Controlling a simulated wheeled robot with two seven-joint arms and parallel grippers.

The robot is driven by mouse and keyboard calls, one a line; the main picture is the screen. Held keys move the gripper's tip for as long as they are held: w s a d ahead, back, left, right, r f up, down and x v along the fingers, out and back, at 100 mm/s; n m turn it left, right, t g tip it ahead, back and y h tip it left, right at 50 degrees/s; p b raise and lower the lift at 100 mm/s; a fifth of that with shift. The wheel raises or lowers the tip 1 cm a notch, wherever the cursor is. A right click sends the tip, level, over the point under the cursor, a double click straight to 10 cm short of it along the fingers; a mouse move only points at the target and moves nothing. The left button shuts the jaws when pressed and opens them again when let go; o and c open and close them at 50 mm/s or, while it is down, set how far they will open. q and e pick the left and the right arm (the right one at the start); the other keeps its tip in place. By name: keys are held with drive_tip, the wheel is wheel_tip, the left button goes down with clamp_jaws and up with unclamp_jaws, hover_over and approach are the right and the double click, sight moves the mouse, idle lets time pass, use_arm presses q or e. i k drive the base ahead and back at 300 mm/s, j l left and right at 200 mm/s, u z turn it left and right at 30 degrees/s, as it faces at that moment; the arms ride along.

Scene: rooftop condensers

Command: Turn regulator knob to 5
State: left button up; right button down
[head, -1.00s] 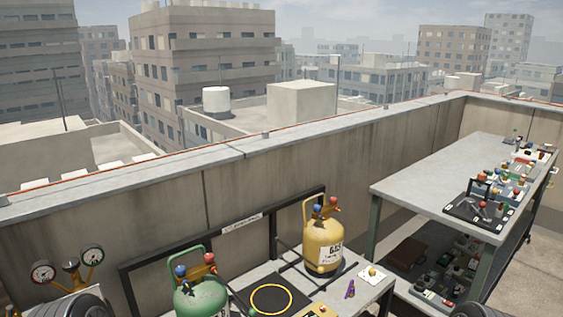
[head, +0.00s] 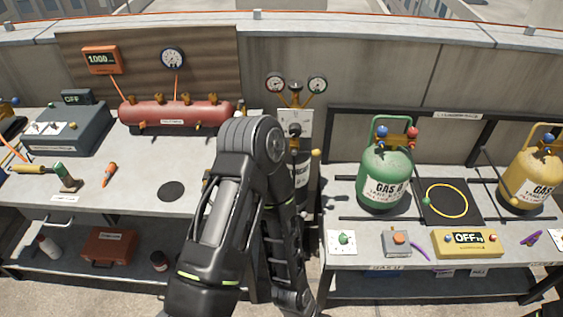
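The regulator (head: 295,92) stands at the middle of the head view, with two round gauges, brass fittings and an orange hose. Below it is a pale panel (head: 285,117) with a small dark knob (head: 295,129). The panel's markings and the knob's setting are too small to read. A dark cylinder with a grey band stands underneath, partly hidden by one of my arms. That arm rises from the bottom, bends at a raised elbow left of the panel and runs back down. No fingertips of either gripper show.
The left bench (head: 137,178) holds a red manifold tank (head: 160,113), a grey box marked OFF (head: 72,130) and loose tools. The right bench (head: 384,259) holds a green gas cylinder (head: 384,180), a yellow one (head: 530,178) and a yellow OFF display box (head: 466,243).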

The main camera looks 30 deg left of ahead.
sight(294, 128)
drive_tip(key=u, duration=1)
